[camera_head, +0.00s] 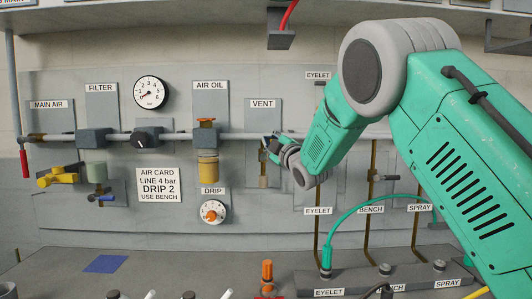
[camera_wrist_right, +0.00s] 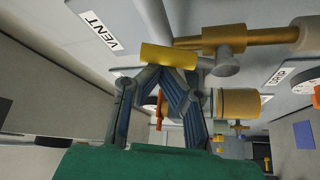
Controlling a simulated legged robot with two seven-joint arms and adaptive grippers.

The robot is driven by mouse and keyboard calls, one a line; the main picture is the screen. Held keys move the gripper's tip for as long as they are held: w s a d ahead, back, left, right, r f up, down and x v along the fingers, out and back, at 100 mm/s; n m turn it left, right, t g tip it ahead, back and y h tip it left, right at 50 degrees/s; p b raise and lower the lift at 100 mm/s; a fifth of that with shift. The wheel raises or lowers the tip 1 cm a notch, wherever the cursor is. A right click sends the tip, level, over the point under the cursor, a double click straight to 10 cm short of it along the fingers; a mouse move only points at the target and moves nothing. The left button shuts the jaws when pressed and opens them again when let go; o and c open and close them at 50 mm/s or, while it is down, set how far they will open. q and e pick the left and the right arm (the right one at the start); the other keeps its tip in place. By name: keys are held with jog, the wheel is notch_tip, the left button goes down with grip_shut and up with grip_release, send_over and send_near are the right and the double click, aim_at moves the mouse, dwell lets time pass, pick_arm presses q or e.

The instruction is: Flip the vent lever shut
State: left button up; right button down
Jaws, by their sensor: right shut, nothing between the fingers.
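The vent panel (camera_head: 263,115) carries the VENT label and hangs on the pipe in the middle of the wall. In the right wrist view a brass valve pipe (camera_wrist_right: 225,37) runs beside the VENT label. A yellow cylinder (camera_wrist_right: 168,56), apparently the vent lever's grip, lies directly across my right fingertips. I cannot tell whether they touch it. My right gripper (camera_head: 268,144) is at the vent panel, and its fingers (camera_wrist_right: 178,72) are shut with nothing between them. In the head view the gripper hides most of the lever. My left gripper is not in view.
An air oil unit (camera_head: 208,165) with an amber bowl stands left of the vent, above the drip dial (camera_head: 213,212). The yellow main air valve (camera_head: 58,176) is far left. A green hose (camera_head: 370,202) and the outlet block (camera_head: 400,277) are lower right.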

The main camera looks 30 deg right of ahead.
jog(key=s+d+f+m+h+b, duration=0.1)
jog(key=d+f+m+h+b, duration=0.1)
jog(key=m+h+b, duration=0.3)
jog(key=d+f+m+h+b, duration=0.1)
jog(key=m+h+b, duration=0.5)
jog(key=m, duration=0.8)
jog(key=shift+s+d+f+b, duration=0.35)
jog(key=shift+f+b, duration=0.3)
jog(key=shift+f, duration=0.1)
jog(key=shift+m+g+h, duration=0.3)
